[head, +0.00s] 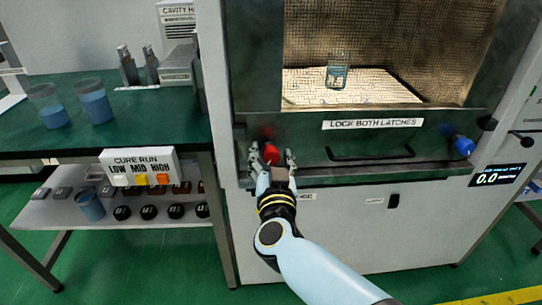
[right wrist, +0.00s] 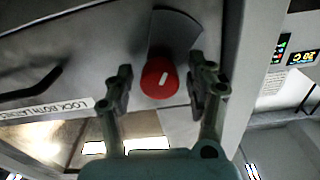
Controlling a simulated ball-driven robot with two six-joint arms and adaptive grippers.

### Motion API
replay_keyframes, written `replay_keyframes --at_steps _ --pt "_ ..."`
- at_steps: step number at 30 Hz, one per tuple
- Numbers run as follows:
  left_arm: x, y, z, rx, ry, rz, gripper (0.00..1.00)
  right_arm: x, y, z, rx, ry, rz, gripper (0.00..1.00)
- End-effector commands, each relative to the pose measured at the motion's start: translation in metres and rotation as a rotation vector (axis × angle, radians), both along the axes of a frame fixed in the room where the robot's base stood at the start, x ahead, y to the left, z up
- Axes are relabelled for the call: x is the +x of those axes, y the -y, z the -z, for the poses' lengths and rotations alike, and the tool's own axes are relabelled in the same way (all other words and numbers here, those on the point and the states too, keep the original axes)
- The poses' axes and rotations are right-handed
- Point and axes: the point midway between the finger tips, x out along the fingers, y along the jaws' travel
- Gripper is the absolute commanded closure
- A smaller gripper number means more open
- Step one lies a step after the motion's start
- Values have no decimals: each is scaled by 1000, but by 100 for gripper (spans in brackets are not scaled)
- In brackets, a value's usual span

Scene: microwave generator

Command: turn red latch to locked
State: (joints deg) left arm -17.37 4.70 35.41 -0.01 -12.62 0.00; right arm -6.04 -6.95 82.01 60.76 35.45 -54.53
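The red latch (head: 270,154) is a round red knob at the left of the microwave's door front, below the window. In the right wrist view the red latch (right wrist: 159,78) shows a white mark on its face, tilted from the vertical. My right gripper (head: 271,160) is at the red latch, one finger on each side. In the right wrist view the fingers of the right gripper (right wrist: 160,88) are open, with gaps to the knob on both sides. The blue latch (head: 463,145) is at the right of the door. My left gripper is not in view.
A dark door handle (head: 370,154) lies between the latches, under a "LOCK BOTH LATCHES" label (head: 372,124). A glass beaker (head: 337,72) stands inside the cavity. A green table (head: 150,115) with cups is at the left, with a "CURE RUN" button box (head: 140,164) on its edge.

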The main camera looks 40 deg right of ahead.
Motion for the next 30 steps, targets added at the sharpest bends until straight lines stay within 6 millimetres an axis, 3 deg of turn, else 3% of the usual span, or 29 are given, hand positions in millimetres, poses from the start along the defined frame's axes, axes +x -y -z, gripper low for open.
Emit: replay_keyframes --at_steps 2,11,20,30 --pt "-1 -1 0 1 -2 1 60 0 0 0 0 0 0 56" --pt "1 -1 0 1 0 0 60 0 0 0 0 0 0 96" --pt "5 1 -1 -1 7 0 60 0 0 0 30 17 0 96" --pt "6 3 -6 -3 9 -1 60 0 0 0 214 130 0 96"
